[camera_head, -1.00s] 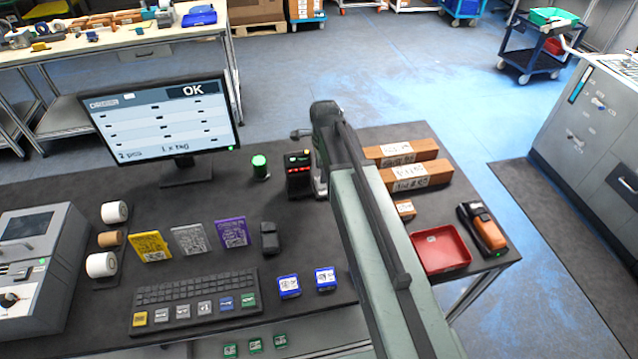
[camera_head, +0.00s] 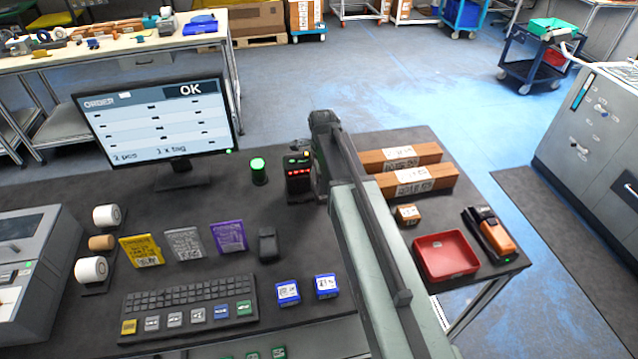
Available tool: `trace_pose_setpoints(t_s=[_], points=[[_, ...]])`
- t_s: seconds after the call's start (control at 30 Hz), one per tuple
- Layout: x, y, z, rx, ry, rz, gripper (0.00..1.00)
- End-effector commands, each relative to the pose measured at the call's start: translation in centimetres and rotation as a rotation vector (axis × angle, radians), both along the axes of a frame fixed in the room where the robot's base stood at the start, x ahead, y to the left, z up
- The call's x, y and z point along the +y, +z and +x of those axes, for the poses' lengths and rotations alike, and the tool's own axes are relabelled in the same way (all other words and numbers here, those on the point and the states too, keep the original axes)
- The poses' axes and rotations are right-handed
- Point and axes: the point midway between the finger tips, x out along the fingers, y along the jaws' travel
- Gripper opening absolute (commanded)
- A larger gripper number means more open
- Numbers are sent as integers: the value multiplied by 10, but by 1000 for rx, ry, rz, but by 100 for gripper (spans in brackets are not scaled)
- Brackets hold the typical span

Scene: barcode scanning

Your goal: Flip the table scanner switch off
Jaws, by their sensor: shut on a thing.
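The table scanner (camera_head: 299,180) is a small black box with a row of red lights, standing upright on the dark table. A small yellow spot shows on its top right; I cannot make out the switch or its position. My gripper (camera_head: 320,188) is low at the scanner's right side, close against it in the picture. My arm hides most of the gripper. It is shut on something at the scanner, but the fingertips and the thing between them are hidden.
A lit green lamp (camera_head: 259,170) stands left of the scanner, and a monitor (camera_head: 157,124) reading OK is farther left. Long cardboard boxes (camera_head: 420,180), a red tray (camera_head: 447,256) and an orange handheld device (camera_head: 489,232) lie to the right. A keyboard (camera_head: 188,297) is in front.

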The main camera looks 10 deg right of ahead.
Motion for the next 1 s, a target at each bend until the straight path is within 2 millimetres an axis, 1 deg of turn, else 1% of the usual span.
trace_pose_setpoints(t_s=[0.03,0.23,0.37,0.6,0.63,0.67,1.0], points=[[0,0,7,42,0,0,0],[0,-1,9,179,0,0,0],[0,0,7,207,-1,0,0],[-1,0,6,207,-1,0,0],[-1,0,6,207,-1,0,42],[-1,0,6,207,-1,0,45],[-1,2,6,206,-2,0,45]])
